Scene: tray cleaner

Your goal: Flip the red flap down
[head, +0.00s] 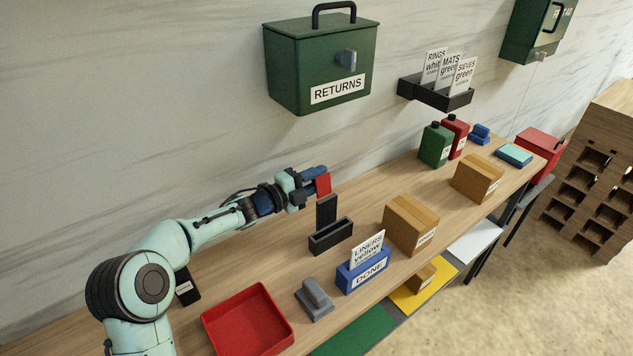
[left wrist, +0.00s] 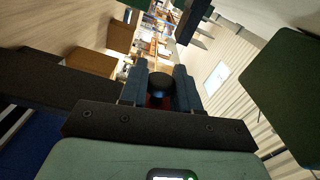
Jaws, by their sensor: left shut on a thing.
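The red flap (head: 324,184) stands up at the top of a dark upright post (head: 326,212), which rises from a black open holder (head: 331,236) on the bench. My left gripper (head: 318,176) reaches in from the left, its blue fingers at the flap. It is shut on the flap. In the left wrist view the blue fingers of my left gripper (left wrist: 158,88) sit on either side of a dark rounded piece (left wrist: 160,82), with a little red of the flap (left wrist: 155,102) showing below it. My right gripper is in neither view.
A red tray (head: 247,345), a grey handled block (head: 315,300) and a blue DONE holder (head: 362,276) with a card stand in front. A cardboard box (head: 410,224) is to the right. The green RETURNS box (head: 318,60) hangs on the wall above.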

